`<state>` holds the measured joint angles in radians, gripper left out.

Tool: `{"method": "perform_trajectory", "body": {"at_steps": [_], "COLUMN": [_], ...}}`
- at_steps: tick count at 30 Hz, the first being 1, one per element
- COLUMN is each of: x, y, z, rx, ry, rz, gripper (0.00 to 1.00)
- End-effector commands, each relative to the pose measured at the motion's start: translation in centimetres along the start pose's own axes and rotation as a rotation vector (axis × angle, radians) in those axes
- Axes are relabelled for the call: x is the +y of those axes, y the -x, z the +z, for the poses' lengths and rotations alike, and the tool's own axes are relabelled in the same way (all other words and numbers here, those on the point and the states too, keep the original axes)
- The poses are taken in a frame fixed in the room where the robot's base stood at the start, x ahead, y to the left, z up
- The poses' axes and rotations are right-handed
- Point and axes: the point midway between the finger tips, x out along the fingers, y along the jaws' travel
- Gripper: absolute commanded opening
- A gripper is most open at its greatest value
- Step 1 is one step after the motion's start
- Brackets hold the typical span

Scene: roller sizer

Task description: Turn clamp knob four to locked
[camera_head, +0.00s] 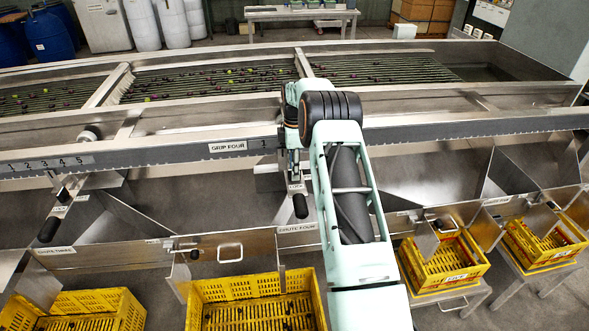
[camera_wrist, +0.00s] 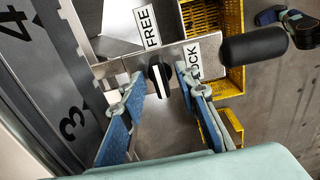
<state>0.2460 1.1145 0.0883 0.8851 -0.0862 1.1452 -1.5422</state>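The clamp knob (camera_wrist: 158,77) is black with a white line along it and sits on a metal plate (camera_wrist: 120,66) in the wrist view. The line runs roughly up and down, nearer the FREE label (camera_wrist: 147,25) direction than the LOCK label (camera_wrist: 193,60). My gripper (camera_wrist: 160,80) is open, with one blue finger on each side of the knob; contact cannot be told. In the head view my gripper (camera_head: 294,170) is at the GRIP FOUR (camera_head: 227,147) station, and the knob is hidden or too small there.
A black handle (camera_wrist: 255,45) sticks out right of the knob, also visible in the head view (camera_head: 300,206). A numbered scale rail (camera_wrist: 50,70) lies left of the knob. Yellow crates (camera_head: 255,303) stand below the chutes. The CHUTE FOUR panel (camera_head: 250,247) is just below my arm.

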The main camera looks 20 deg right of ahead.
Motion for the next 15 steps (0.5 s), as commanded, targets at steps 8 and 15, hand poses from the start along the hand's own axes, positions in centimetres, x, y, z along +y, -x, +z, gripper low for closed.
{"method": "perform_trajectory", "body": {"at_steps": [8,15], "x": [0.0,0.0], "y": [-0.76,-0.73], "z": [0.01,0.02], "rx": [-0.001,-0.001], "ry": [0.0,0.0], "rz": [0.001,0.0], "gripper": [0.29,0.15]}}
